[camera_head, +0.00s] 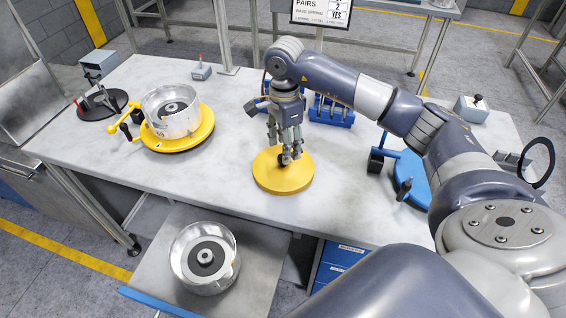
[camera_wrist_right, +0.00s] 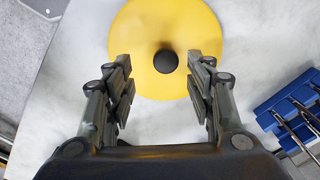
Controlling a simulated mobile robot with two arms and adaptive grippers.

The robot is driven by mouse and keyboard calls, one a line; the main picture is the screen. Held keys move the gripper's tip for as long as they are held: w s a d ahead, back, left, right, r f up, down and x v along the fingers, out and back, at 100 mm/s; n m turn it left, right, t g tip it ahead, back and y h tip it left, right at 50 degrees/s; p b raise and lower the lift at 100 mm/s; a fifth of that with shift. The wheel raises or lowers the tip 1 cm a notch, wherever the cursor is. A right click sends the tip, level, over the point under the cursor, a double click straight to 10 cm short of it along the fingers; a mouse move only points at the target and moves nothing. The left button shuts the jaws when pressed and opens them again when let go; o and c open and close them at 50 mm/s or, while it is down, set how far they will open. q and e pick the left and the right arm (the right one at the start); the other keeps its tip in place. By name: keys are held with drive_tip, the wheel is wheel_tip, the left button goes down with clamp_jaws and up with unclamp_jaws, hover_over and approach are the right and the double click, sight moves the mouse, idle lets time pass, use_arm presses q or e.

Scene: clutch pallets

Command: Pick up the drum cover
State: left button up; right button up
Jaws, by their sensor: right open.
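The drum cover (camera_head: 270,178) is a flat yellow disc with a black knob (camera_head: 283,161) at its centre. It lies on the grey table in the middle of the head view. My right gripper (camera_head: 286,157) points down over the knob. In the right wrist view the yellow disc (camera_wrist_right: 190,30) fills the top middle. The black knob (camera_wrist_right: 166,61) shows between and just beyond the open fingertips (camera_wrist_right: 161,62). I cannot tell whether the fingers touch the knob. My left gripper does not show.
A metal drum (camera_head: 171,108) sits on a yellow turntable with handles at the left of the table. Another drum (camera_head: 204,257) rests on a lower shelf in front. A blue rack (camera_head: 332,112) stands behind my right gripper, and a blue fixture (camera_head: 408,178) stands right.

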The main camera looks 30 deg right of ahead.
drive_tip(key=f, duration=0.2)
drive_tip(key=f+p, duration=0.2)
drive_tip(key=f, duration=0.1)
drive_tip(key=shift+w+d+f, duration=0.1)
drive_tip(key=shift+w+f, duration=0.2)
drive_tip(key=shift+w, duration=0.05)
drive_tip(key=shift+f, duration=0.25)
clamp_jaws()
